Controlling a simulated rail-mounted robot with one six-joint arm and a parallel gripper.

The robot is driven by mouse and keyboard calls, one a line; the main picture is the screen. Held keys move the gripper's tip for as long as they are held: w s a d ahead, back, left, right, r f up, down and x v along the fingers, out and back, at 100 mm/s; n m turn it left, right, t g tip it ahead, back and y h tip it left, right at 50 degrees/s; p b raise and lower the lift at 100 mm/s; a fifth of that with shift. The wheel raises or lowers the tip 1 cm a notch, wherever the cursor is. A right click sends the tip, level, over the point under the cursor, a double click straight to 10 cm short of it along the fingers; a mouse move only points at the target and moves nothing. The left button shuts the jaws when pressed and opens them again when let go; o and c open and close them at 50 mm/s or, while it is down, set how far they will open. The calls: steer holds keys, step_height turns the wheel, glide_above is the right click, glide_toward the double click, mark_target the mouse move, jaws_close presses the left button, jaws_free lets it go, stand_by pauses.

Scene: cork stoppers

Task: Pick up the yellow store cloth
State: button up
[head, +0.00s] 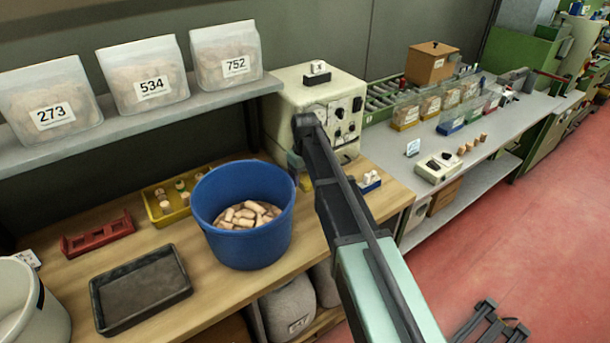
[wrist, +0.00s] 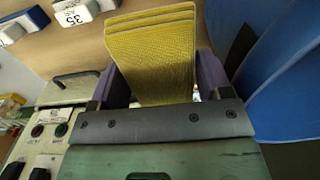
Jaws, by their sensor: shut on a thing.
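The yellow store cloth (wrist: 152,50) is a folded, ribbed stack in the wrist view. It sits between the two purple fingers of my gripper (wrist: 160,80), which is shut on it. The near part of the cloth is hidden by the gripper's dark front plate. In the head view my arm hides the gripper, and the cloth cannot be made out clearly there. Whether the cloth still touches the wooden bench top (wrist: 180,10) cannot be told.
A blue tub (head: 240,240) of corks stands close on one side; its wall fills the wrist view's right edge (wrist: 285,85). A cream control box (head: 325,105) stands on the other side. A black tray (head: 140,290), red rack (head: 97,234) and yellow bin (head: 160,215) occupy the bench left.

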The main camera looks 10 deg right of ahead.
mark_target(305, 175)
step_height(305, 175, up, 14)
steer(key=p, duration=1.1)
steer(key=shift+f, duration=0.15)
